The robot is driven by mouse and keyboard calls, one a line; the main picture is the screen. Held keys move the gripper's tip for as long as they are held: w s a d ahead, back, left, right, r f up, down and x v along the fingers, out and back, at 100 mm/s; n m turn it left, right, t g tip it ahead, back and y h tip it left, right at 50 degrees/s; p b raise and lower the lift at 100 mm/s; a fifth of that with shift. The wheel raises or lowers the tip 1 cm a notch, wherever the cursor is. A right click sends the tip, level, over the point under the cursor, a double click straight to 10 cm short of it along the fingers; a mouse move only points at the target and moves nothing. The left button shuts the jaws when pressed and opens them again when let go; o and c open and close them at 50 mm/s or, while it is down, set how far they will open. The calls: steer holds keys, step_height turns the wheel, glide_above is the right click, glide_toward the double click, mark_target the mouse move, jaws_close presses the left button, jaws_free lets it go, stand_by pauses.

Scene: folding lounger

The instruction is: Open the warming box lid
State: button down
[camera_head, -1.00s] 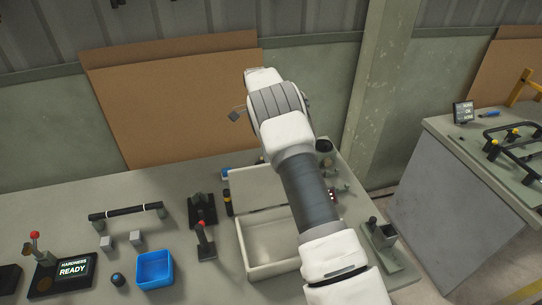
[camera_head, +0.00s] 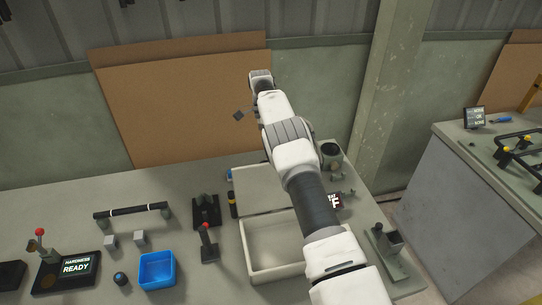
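The warming box (camera_head: 248,262) is a pale, shallow open-topped box on the workbench, left of my arm. Its interior shows, and its right part is hidden behind my arm. A pale flat panel (camera_head: 262,190), which looks like its lid, stands raised along the box's back edge. A small dark display (camera_head: 335,200) with partly hidden lettering sits to the right. My arm reaches over the box's right side toward the back wall, its far links above the bench.
On the workbench left of the box are a blue tray (camera_head: 157,284), a red-knobbed lever (camera_head: 208,243), a black bar handle (camera_head: 130,210) and a hardness display reading READY (camera_head: 76,266). A metal fixture (camera_head: 388,242) stands right. Brown boards (camera_head: 180,110) lean behind.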

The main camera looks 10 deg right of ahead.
steer(key=shift+f, duration=0.3)
steer(key=c, duration=1.3)
jaws_free()
steer(key=shift+w, duration=0.1)
steer(key=o, duration=0.3)
steer(key=shift+w+f, duration=0.1)
steer(key=shift+w, duration=0.1)
steer(key=shift+o, duration=0.2)
steer(key=shift+r, duration=0.2)
steer(key=s+d+r+b, duration=0.4)
steer(key=s+d+r, duration=0.2)
steer(key=d+r, duration=0.4)
steer(key=shift+r, duration=0.45)
steer(key=shift+r, duration=0.1)
